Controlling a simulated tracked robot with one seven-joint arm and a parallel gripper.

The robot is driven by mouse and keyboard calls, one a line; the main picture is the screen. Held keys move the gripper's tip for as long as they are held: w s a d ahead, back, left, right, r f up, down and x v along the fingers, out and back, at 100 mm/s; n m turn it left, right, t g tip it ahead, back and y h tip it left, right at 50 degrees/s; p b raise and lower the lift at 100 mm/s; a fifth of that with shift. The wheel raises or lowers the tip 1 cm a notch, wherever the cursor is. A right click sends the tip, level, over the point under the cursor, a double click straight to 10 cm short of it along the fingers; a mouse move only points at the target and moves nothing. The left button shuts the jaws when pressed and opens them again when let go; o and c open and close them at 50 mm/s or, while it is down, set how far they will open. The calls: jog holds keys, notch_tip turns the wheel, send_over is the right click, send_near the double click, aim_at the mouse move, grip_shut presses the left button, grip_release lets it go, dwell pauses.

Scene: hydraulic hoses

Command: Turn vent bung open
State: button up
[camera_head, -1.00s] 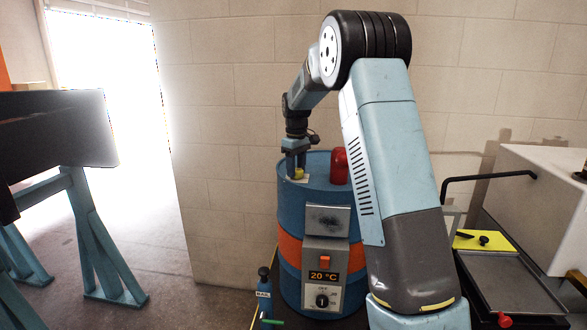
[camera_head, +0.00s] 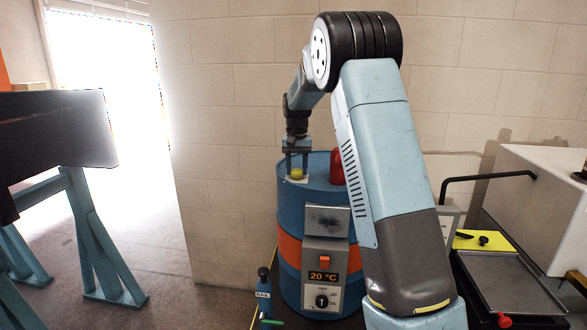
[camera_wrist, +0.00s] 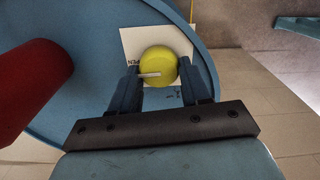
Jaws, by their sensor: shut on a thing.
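The vent bung is a round yellow cap with a pale pointer line (camera_wrist: 158,68), on a white label plate (camera_wrist: 130,45) on top of the blue drum (camera_head: 290,225). It also shows in the head view (camera_head: 297,174). My gripper (camera_wrist: 160,80) points down at the drum top, with one finger on each side of the bung, shut on it. The pointer line lies roughly level across the bung in the wrist view. Lettering on the plate is partly hidden by the bung and fingers; "PEN" can be read in part.
A red cylinder (camera_head: 337,166) stands on the drum top beside the bung, also at left in the wrist view (camera_wrist: 30,90). The drum has an orange band and a control box (camera_head: 322,275) reading 20 °C.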

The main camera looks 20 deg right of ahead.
aim_at(297, 170)
jog(key=shift+m, duration=0.6)
jog(key=shift+a, duration=0.15)
jog(key=o, duration=1)
jog(key=shift+o, duration=0.2)
jog(key=shift+r, duration=0.1)
notch_tip(297, 170, up, 14)
jog(key=shift+f, duration=0.25)
